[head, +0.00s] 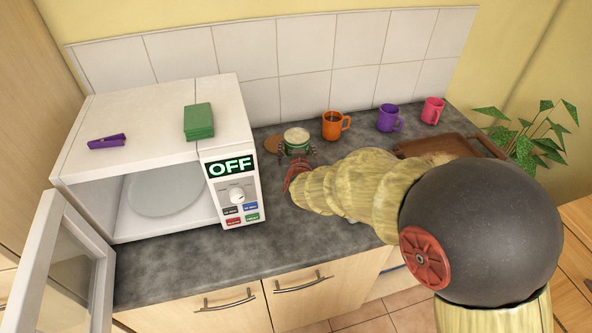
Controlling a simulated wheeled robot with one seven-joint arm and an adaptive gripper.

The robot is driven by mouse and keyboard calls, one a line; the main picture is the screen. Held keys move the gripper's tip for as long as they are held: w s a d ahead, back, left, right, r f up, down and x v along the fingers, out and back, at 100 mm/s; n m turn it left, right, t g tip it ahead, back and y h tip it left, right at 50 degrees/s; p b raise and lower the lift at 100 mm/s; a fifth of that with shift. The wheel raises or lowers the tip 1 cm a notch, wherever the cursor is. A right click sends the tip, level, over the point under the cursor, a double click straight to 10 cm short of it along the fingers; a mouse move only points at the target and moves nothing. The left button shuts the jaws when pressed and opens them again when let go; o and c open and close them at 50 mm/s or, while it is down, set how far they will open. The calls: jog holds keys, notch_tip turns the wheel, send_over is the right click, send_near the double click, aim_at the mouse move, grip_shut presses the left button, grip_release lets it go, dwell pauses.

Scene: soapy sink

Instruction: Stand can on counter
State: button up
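A can (297,136) with a pale round top and a green side is on or just above the grey counter (200,272), right of the microwave. It looks upright, and its lower part is hidden behind my gripper. My gripper (298,152) reaches in from the right with one finger on each side of the can. The view is too small to tell whether the fingers touch the can or whether its base rests on the counter.
A round brown disc (272,143) lies beside the can. Orange (332,126), purple (387,118) and pink (432,110) mugs stand along the back. A brown tray (468,140) is at the right. The microwave (150,130) has its door (68,270) open. Counter in front is clear.

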notch_tip(320, 180, down, 10)
jog(key=b, duration=0.3)
jog(key=shift+r+b, duration=0.25)
jog(key=shift+b, duration=0.05)
jog(key=shift+f, duration=0.2)
jog(key=o, duration=1.5)
jog(key=shift+s, duration=0.1)
jog(key=shift+o, duration=0.6)
